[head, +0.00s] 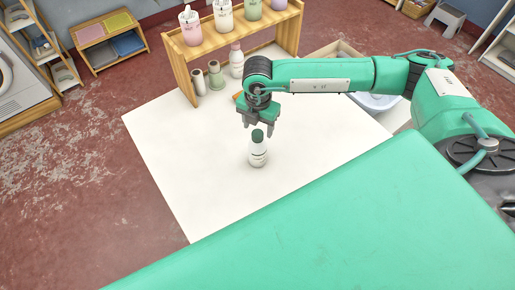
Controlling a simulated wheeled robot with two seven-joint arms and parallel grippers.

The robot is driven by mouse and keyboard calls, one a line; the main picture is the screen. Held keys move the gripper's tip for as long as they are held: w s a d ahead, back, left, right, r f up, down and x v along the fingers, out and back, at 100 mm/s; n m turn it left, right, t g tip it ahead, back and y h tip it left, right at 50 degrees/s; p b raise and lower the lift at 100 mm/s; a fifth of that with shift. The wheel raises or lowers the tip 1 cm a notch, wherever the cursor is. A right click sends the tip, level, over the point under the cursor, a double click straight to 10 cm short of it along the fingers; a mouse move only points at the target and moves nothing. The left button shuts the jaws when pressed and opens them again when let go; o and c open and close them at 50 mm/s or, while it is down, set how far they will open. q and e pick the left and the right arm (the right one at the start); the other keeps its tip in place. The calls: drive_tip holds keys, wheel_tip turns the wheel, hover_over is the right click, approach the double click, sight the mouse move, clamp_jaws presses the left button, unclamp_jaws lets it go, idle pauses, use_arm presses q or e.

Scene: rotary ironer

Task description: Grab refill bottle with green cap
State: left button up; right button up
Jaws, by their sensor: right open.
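The refill bottle with the green cap (258,154) stands upright on the white table (185,170). Its body is white with a small dark print, and its cap is dark green. My right gripper (259,129) points down just above the bottle, its fingers apart and empty near the cap. I cannot tell whether a fingertip touches the cap. My left gripper is not in the head view.
A wooden shelf (180,68) at the back of the table carries several pink, white and green containers. A white bottle (236,60) and smaller bottles stand beneath it. The table's left part is clear. A white basin (376,102) lies to the right.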

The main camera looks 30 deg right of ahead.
sight(258, 133)
wheel_tip(258, 133, down, 4)
drive_tip(key=shift+r+p, duration=0.25)
drive_tip(key=shift+p, duration=0.55)
drive_tip(key=shift+f, duration=0.45)
drive_tip(key=shift+c, duration=0.2)
clamp_jaws()
